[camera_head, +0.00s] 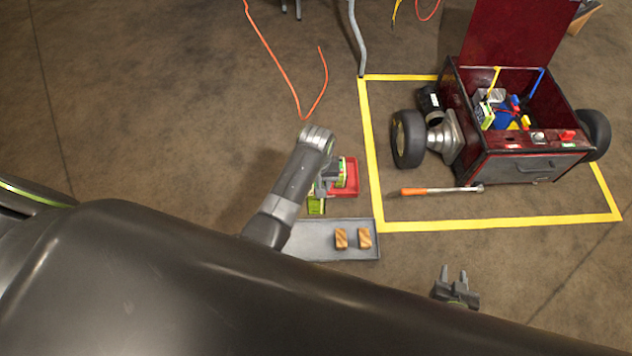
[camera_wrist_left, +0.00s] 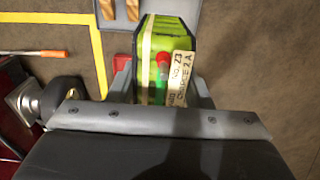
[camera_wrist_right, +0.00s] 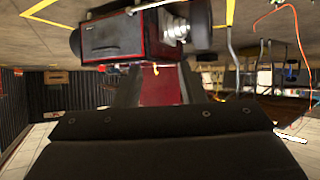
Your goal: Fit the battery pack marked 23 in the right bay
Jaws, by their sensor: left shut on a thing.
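The battery pack marked 23 (camera_wrist_left: 152,40) is green with a dark top, a red terminal and a cream label in the left wrist view. My left gripper (camera_wrist_left: 165,88) is shut on it, a finger on each side. In the head view the pack's green end (camera_head: 316,207) seems to show below my left gripper (camera_head: 325,188), whose wrist hides the rest. The dark red cart (camera_head: 525,167) stands open at the right. Its bays are partly hidden by the front wall, so I cannot make out the right bay clearly. My right gripper (camera_head: 455,275) is open and empty.
A red tray (camera_head: 345,191) with another green item lies beside my left gripper. A grey tray (camera_head: 310,240) holds two wooden blocks (camera_head: 352,238). An orange-handled tool (camera_head: 435,190) lies before the cart inside yellow floor tape (camera_head: 500,222). An orange cable (camera_head: 272,52) lies behind.

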